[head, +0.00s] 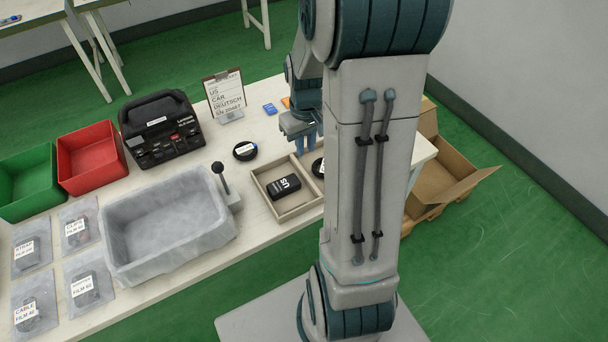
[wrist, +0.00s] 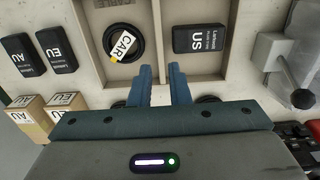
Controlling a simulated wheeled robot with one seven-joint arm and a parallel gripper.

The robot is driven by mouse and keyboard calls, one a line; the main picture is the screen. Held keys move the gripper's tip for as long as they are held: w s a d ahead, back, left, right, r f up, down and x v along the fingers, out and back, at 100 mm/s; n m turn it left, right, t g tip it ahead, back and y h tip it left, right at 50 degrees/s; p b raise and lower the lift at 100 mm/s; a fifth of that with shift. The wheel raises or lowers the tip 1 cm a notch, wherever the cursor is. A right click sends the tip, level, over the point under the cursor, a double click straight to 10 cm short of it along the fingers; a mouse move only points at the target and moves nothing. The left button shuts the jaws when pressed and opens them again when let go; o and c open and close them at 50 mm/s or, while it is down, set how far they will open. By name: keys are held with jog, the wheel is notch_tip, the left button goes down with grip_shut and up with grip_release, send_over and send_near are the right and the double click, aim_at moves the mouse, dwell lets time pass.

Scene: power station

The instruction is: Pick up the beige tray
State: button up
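The beige tray (head: 302,211) lies on the white table, its right part hidden behind my arm in the head view. In the wrist view the tray (wrist: 157,42) has a divider. A black US adapter (head: 284,186) lies in one compartment, also in the wrist view (wrist: 199,39). A round black CAR item (wrist: 123,43) lies in the other. My gripper (head: 303,139) is near the tray's far side, pointing down. In the wrist view its two fingers (wrist: 160,82) are apart, with the divider's end between or just beyond them. I cannot tell whether they touch the tray.
A grey stone-like basin (head: 165,225) and a black-knobbed lever (head: 222,180) stand left of the tray. A round black item (head: 245,151) lies behind it. A black case (head: 160,130), red bin (head: 92,158) and sign (head: 225,92) stand further back. EU (wrist: 56,50) and AU adapters lie nearby.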

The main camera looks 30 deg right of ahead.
aim_at(306, 174)
notch_tip(306, 174, down, 12)
jog(key=shift+d+r+p, duration=0.1)
jog(key=shift+r+p, duration=0.1)
jog(key=shift+p, duration=0.15)
dwell(0.4)
grip_shut()
